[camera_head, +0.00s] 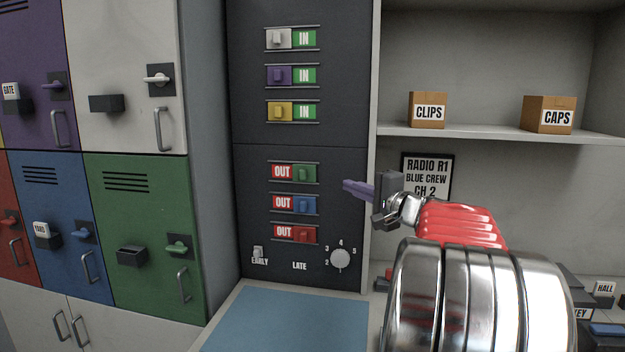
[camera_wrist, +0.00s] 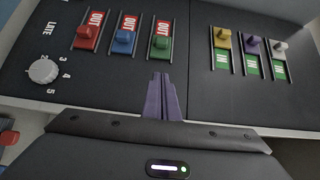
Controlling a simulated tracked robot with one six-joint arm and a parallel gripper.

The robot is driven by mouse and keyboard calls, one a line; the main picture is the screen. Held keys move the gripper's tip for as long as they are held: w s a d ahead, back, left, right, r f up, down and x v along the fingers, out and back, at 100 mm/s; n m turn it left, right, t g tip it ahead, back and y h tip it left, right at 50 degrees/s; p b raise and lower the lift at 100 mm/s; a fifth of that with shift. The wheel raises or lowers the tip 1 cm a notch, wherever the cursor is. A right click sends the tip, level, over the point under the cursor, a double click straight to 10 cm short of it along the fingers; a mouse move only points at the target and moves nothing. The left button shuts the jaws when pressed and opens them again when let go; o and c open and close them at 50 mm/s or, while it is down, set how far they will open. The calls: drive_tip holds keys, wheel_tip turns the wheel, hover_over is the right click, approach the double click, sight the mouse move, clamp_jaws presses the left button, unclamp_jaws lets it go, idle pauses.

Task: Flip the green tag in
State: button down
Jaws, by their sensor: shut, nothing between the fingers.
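The green tag (camera_head: 304,173) sits at the right end of its slot on the dark board, with the red OUT label showing to its left. In the wrist view the green tag (camera_wrist: 160,43) is just beyond my fingertips. My gripper (camera_head: 347,187) is shut and empty, to the right of the green tag and slightly lower in the head view, apart from it. In the wrist view my purple fingers (camera_wrist: 162,78) point toward the green tag's slot. Nothing hides the tag.
The blue tag (camera_head: 305,203) and red tag (camera_head: 305,235) below also show OUT. The white (camera_head: 281,38), purple (camera_head: 279,75) and yellow (camera_head: 281,112) tags above show IN. A dial (camera_head: 339,258) and an EARLY/LATE switch (camera_head: 258,252) are lower down. Shelves (camera_head: 480,132) stand right.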

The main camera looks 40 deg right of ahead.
drive_tip(key=shift+w, duration=0.15)
approach(307, 174)
drive_tip(key=w+d, duration=0.2)
drive_tip(key=d, duration=0.1)
drive_tip(key=shift+w+a+r, duration=0.15)
drive_tip(key=shift+w+a, duration=0.7)
drive_tip(key=shift+a, duration=0.1)
drive_tip(key=shift+w+a, duration=0.4)
drive_tip(key=shift+w, duration=0.15)
